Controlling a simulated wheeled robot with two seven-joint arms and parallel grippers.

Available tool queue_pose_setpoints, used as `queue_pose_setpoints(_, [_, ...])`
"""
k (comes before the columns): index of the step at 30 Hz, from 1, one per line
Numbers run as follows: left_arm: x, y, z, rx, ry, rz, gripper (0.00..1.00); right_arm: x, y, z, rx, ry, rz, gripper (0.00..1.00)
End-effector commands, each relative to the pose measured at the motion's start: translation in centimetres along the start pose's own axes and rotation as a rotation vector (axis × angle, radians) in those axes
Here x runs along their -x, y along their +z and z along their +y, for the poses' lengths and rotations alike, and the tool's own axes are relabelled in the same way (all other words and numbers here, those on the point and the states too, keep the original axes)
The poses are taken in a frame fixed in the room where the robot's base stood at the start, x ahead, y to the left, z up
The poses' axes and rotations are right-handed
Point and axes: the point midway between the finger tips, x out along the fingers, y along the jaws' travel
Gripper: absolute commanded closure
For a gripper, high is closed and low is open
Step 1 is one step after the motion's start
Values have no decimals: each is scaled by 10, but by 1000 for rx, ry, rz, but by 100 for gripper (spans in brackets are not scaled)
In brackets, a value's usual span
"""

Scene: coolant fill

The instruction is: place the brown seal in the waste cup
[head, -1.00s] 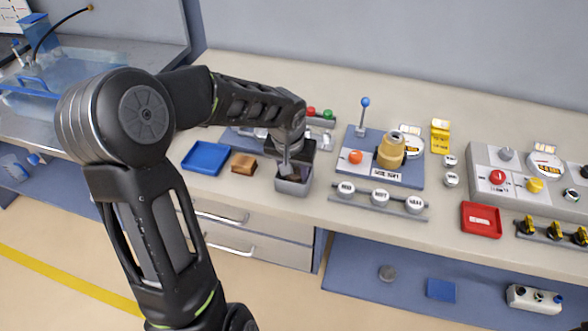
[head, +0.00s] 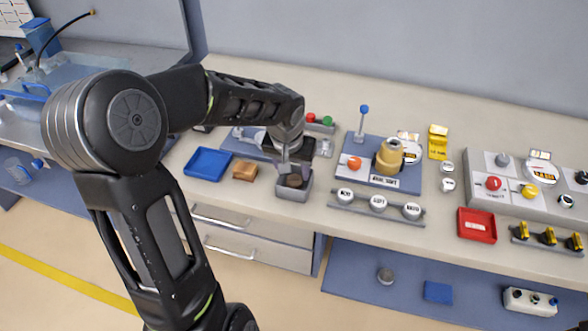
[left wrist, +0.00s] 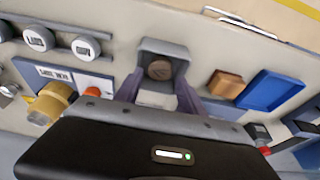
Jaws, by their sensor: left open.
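The brown seal (head: 294,181) is a round dark brown disc lying inside the grey square waste cup (head: 291,194) at the front edge of the bench. In the left wrist view the seal (left wrist: 160,69) sits within the walls of the cup (left wrist: 164,46). My left gripper (head: 291,163) is just above the cup, pointing down. The seal is clear of the fingers. My right gripper is out of view.
A blue tray (head: 208,164) and a tan-brown block (head: 245,171) lie left of the cup. Right of it are a row of white buttons (head: 378,204), a blue panel with a brass fitting (head: 389,158), and a red tray (head: 477,226). My left arm covers part of the bench.

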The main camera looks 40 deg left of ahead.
Motion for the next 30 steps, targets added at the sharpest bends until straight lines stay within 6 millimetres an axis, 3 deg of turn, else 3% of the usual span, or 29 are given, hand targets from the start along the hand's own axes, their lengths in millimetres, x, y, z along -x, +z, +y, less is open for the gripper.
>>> queue_pose_setpoints(1, [20, -3, 0, -1, -1, 3, 53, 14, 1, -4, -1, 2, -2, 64])
queue_pose_setpoints(3, [35, -3, 0, -2, -1, 3, 53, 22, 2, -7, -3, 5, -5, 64])
queue_pose_setpoints(11, [74, -1, 0, 0, 0, 2, 53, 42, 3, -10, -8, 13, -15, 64])
queue_pose_setpoints(30, [79, 0, 0, -1, 0, 0, 53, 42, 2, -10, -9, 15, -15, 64])
